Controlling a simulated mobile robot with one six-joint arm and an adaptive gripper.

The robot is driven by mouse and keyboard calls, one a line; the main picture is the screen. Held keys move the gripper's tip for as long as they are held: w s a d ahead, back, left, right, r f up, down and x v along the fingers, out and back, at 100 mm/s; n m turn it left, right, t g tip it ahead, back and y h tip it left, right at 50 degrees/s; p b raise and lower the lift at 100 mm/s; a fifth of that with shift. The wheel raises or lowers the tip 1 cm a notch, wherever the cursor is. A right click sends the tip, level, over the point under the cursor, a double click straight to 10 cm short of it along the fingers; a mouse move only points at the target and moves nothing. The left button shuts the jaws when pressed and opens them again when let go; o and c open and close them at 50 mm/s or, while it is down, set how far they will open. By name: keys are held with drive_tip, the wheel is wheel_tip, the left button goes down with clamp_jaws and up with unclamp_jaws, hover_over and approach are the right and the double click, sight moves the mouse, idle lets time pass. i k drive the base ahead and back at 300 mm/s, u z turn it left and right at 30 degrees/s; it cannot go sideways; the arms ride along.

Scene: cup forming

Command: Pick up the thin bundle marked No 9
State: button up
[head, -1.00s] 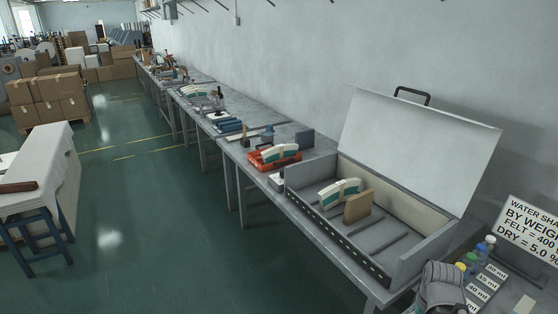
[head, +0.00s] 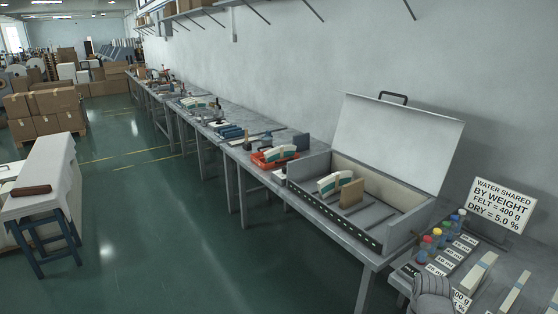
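No marking "No 9" can be read on anything in view, so I cannot tell which bundle is the thin one. A white and green bundle with a tan band (head: 334,183) stands in the open grey case (head: 398,238) on the bench. A similar bundle (head: 273,154) lies in an orange tray (head: 261,164) further along. Long pale strips, one nearer (head: 480,273) and one further right (head: 515,293), lie on the table at the lower right. A grey rounded form at the bottom edge may be part of my arm. My gripper's fingers are not visible.
Bottles with coloured caps (head: 445,236) stand by labelled cards at the right, below a white sign (head: 502,205). A brown board (head: 351,194) stands in the case. A covered table (head: 45,185) is at the left. The green floor (head: 160,230) between is clear.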

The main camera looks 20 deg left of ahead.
sight(280, 152)
drive_tip(key=u, duration=1.65)
drive_tip(key=i, duration=2.45)
drive_tip(key=z, duration=0.05)
